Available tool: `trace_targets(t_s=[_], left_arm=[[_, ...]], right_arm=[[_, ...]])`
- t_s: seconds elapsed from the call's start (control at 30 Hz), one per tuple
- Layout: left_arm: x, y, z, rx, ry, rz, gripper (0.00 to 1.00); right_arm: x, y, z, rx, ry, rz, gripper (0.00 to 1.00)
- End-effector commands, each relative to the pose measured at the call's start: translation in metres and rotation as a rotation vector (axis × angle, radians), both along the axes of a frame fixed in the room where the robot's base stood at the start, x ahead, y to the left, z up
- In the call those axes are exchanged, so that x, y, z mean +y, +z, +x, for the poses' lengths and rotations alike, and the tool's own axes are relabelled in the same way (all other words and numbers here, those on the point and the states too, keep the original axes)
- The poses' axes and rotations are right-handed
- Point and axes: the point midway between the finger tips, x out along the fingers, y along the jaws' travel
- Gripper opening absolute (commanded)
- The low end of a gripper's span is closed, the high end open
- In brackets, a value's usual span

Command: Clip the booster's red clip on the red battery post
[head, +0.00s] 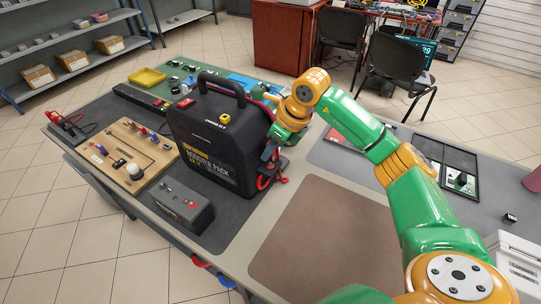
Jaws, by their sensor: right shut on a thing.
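The black booster pack (208,142) stands upright on a dark mat, its handle on top. My right gripper (270,151) is at the booster's right side, pointing down. It is shut on what appears to be the booster's red clip (264,182); the fingers partly hide it. Red cable shows just below and beside the fingers. A grey box (180,213) with small red and dark posts on top, likely the battery, sits on the mat in front of the booster, apart from my gripper. My left gripper is not in view.
A wooden board (127,157) with small fittings lies left of the booster. Red and black leads (68,125) lie at the table's far left. A yellow tray (146,78) is behind. A bare brown mat (325,240) lies right of the booster.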

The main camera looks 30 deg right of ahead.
Motion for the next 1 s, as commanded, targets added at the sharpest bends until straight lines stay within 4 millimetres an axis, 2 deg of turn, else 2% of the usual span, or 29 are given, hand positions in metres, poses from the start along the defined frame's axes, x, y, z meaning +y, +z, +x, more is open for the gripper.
trace_targets(t_s=[0.2, 0.4, 0.8, 1.0], left_arm=[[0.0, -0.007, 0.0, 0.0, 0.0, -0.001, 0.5], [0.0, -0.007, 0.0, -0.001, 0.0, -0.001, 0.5], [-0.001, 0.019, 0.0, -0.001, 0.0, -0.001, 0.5], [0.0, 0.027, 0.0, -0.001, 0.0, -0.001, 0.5]], right_arm=[[0.0, 0.042, 0.001, -0.005, 0.0, 0.002, 0.0], [0.0, 0.07, 0.0, -0.002, -0.001, 0.001, 0.0], [0.0, 0.102, 0.0, 0.0, -0.001, 0.0, 0.0], [0.0, 0.109, 0.0, 0.0, -0.001, 0.0, 0.0]])
